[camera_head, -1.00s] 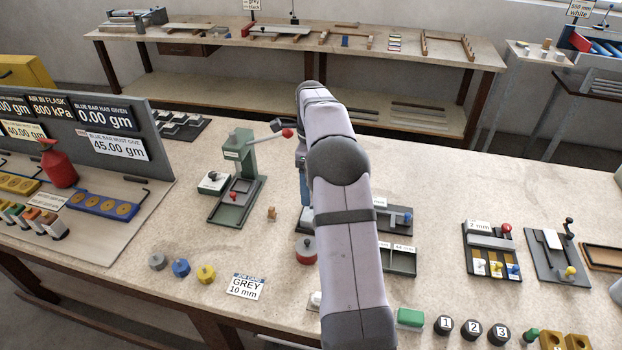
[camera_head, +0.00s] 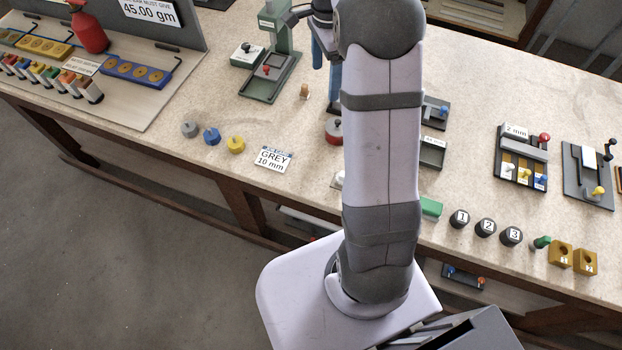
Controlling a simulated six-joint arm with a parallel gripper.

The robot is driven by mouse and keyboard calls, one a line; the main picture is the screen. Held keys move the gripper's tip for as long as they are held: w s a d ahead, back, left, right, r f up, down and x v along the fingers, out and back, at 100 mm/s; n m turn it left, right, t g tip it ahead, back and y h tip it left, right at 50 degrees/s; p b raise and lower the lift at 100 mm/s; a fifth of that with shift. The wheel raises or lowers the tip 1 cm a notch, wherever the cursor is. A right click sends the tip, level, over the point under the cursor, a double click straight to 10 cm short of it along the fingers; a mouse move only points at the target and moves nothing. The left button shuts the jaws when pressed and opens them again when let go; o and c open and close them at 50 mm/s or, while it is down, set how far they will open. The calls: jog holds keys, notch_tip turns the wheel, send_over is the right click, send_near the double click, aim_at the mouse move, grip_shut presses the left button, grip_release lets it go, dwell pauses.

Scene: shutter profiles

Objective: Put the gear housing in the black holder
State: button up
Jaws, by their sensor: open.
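My gripper (camera_head: 319,54) shows only in part at the top, beside my upper arm. It is open, with a narrow blue part pointing down over the bench, right of the green press. I see nothing held in it, though my arm hides part of this area. I cannot pick out the gear housing for certain; it may be behind my arm. Small dark holders stand just right of my arm, one a shallow dark tray (camera_head: 432,152) with a pale label. I cannot tell whether this is the black holder.
The green press (camera_head: 270,75) stands left of my gripper. A red-topped round piece (camera_head: 333,130) sits close to my arm. Numbered black knobs (camera_head: 485,227) stand right.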

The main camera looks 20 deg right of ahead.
jog(key=s+a+f+n, duration=0.3)
jog(key=s+a+n, duration=0.4)
jog(key=s+n, duration=0.2)
jog(key=s+a+f+n, duration=0.3)
jog(key=s+a+n, duration=0.4)
jog(key=s+n, duration=0.3)
jog(key=s, duration=0.4)
jog(key=shift+f, duration=0.15)
notch_tip(320, 180, up, 11)
jog(key=p, duration=1.1)
jog(key=a+f+y+b, duration=0.2)
jog(key=a+f+b, duration=0.2)
jog(key=f+b, duration=1.05)
jog(key=a+f+m+y+b, duration=0.1)
jog(key=a+f+b, duration=0.3)
jog(key=f+b, duration=1.1)
jog(key=a+f+y+b, duration=0.2)
jog(key=a+f+b, duration=0.3)
jog(key=f+b, duration=0.95)
jog(key=d+f+h+b, duration=0.1)
jog(key=d+f+b, duration=0.3)
jog(key=f+b, duration=0.4)
jog(key=d+f+h+b, duration=0.2)
jog(key=d+f+b, duration=0.2)
jog(key=f+b, duration=0.4)
jog(key=d+f+n+h+b, duration=0.1)
jog(key=d+f+h+b, duration=0.1)
jog(key=d+f+b, duration=0.3)
notch_tip(320, 180, down, 3)
jog(key=b, duration=0.3)
